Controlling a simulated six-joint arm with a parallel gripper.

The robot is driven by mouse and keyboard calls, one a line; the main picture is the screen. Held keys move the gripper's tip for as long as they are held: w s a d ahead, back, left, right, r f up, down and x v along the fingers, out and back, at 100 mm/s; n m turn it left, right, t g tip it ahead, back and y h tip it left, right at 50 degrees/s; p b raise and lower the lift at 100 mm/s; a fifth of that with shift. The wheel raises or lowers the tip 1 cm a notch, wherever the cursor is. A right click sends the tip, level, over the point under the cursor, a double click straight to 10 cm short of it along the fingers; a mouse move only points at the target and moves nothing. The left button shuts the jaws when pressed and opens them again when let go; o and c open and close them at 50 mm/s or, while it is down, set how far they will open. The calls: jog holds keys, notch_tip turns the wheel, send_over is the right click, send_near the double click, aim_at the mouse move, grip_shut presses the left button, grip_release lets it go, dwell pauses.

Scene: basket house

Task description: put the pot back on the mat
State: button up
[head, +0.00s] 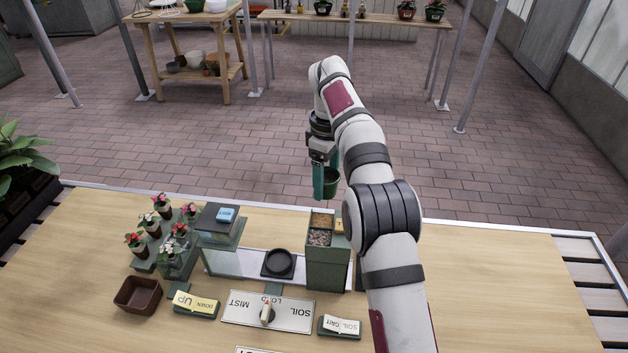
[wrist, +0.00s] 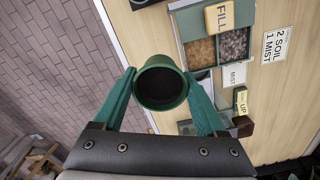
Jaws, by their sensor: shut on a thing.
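The green pot (head: 331,184) hangs in my gripper (head: 325,187), beyond the table's far edge and above the table's height in the head view. In the wrist view the pot (wrist: 160,84) is between the two green fingers of my gripper (wrist: 160,79), which are shut on its sides. Its round mouth faces the camera; the inside is dark, and I cannot tell what it holds. A dark piece (wrist: 143,3) is cut off at the wrist view's top edge; I cannot tell whether it is the mat. No mat is clearly visible in the head view, where my arm hides part of the table.
A green bin (head: 326,262) with soil and grit stands left of my arm. A black round dish (head: 279,263) sits on a pale strip. The table's right side (head: 500,290) is clear.

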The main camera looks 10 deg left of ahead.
jog(key=s+d+r+m, duration=0.4)
jog(key=s+d+m, duration=0.3)
jog(key=s, duration=0.2)
jog(key=s+d+r+m, duration=0.4)
jog(key=s+d+m, duration=0.3)
jog(key=s+d, duration=0.15)
jog(key=shift+w+d+f+n, duration=0.75)
jog(key=shift+w+f+n, duration=1.85)
jog(key=shift+f, duration=1.8)
jog(key=shift+w+d+f+n, duration=0.8)
jog(key=shift+w+f+n, duration=1.15)
jog(key=shift+f+n, duration=1.9)
jog(key=shift+w+d+f+n, duration=0.75)
jog(key=shift+w+f+n, duration=1.55)
jog(key=shift+f, duration=2.7)
jog(key=shift+f, duration=0.2)
jog(key=o, duration=1.4)
jog(key=shift+o, duration=0.2)
